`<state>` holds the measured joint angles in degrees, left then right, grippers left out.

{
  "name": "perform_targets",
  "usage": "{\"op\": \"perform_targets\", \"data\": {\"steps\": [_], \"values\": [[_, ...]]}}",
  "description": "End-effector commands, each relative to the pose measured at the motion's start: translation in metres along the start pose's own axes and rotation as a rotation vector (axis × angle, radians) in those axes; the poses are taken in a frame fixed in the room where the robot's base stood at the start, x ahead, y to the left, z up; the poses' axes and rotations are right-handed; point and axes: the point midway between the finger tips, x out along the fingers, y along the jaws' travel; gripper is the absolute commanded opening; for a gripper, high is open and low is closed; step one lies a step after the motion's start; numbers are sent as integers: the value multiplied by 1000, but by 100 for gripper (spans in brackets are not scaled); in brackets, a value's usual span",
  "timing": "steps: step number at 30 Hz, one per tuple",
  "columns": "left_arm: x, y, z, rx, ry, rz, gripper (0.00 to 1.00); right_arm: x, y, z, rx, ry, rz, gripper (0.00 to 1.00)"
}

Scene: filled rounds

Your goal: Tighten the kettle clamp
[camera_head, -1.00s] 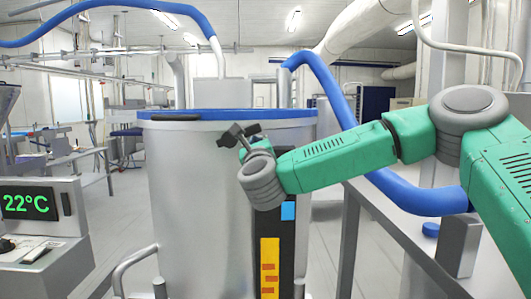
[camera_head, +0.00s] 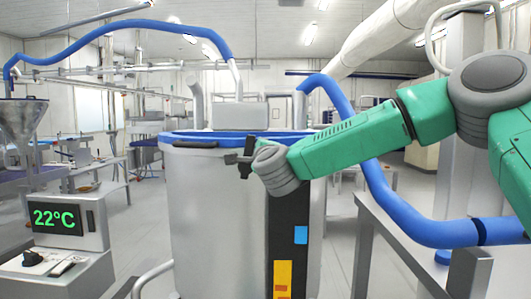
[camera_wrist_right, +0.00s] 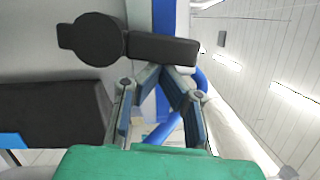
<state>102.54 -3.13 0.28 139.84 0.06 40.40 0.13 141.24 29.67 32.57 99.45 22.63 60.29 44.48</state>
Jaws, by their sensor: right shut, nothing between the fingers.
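The large steel kettle (camera_head: 215,225) stands in the middle of the head view with a blue rim (camera_head: 290,134). A small dark clamp (camera_head: 231,159) sits at its upper front, just below the rim. In the right wrist view the clamp shows as a black round knob (camera_wrist_right: 92,40) with a black bar (camera_wrist_right: 163,48) reaching right. My right gripper (camera_head: 246,160) is at the clamp and partly overlaps it. In the wrist view the right gripper's fingertips (camera_wrist_right: 165,75) meet right by the bar, shut and empty; contact is unclear. My left gripper is out of view.
A control box (camera_head: 62,220) reading 22°C stands at left. A blue hose (camera_head: 375,190) runs behind my right arm, beside a metal table frame (camera_head: 400,245) at right. A dark panel with coloured labels (camera_head: 289,240) is on the kettle's front.

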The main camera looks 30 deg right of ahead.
Motion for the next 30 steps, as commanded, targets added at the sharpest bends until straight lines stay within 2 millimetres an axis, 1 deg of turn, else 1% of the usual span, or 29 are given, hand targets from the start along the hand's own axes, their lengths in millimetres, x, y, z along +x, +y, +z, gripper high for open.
{"op": "perform_targets", "data": {"steps": [9,21,30], "values": [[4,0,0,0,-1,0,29,4,-2,6,9,-1,1,0],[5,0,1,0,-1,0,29,4,-4,10,9,0,1,0],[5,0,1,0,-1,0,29,4,-4,10,9,-1,1,0]]}}
